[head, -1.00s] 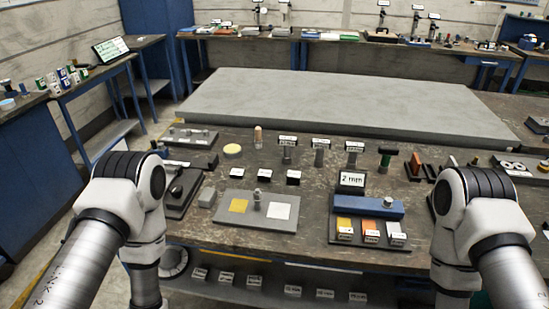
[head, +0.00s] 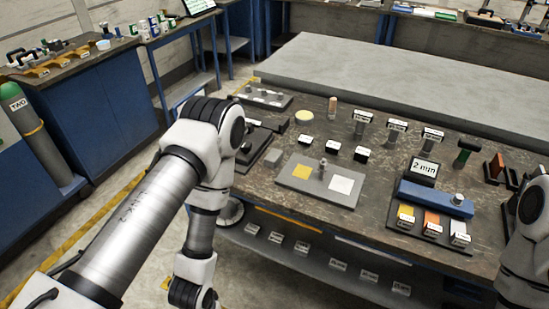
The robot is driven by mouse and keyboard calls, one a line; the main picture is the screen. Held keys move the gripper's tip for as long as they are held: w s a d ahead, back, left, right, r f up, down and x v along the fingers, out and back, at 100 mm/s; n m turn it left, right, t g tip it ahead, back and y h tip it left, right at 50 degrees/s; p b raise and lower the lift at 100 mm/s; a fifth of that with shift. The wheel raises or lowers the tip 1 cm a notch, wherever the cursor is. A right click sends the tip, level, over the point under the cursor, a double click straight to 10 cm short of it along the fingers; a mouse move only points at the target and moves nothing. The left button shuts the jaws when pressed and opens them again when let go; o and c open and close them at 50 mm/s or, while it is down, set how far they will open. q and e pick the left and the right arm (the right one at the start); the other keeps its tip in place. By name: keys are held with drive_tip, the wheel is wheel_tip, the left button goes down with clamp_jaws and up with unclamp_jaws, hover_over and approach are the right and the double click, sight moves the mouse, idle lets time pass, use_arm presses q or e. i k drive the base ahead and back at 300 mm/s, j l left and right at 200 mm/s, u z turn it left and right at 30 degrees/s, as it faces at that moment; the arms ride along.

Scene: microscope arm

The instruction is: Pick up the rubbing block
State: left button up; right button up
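I cannot tell for sure which piece is the rubbing block. A small plain grey block (head: 273,157) lies on the workbench (head: 262,188), left of a grey plate (head: 312,192) with a yellow square, a white square and a small metal piece. Dark blocks with white labels, such as one black block (head: 333,147), stand just behind the plate. My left arm reaches in front of the bench's left end and hangs down from its elbow; its fingertips are not shown. My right arm is partly cut off at the right edge, and its gripper is out of view.
Upright labelled posts (head: 395,130) stand behind. A large pale slab (head: 390,85) fills the back. Labelled blocks sit on a lower shelf (head: 315,255). Floor is open at the left.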

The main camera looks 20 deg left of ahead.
sight(272, 160)
drive_tip(key=u, duration=1.25)
drive_tip(key=z, duration=0.35)
drive_tip(key=i+j+z, duration=0.3)
drive_tip(key=j+z, duration=0.3)
drive_tip(key=i+j+z, duration=0.15)
drive_tip(key=j+z, duration=0.45)
drive_tip(key=i+j, duration=0.05)
drive_tip(key=j, duration=0.05)
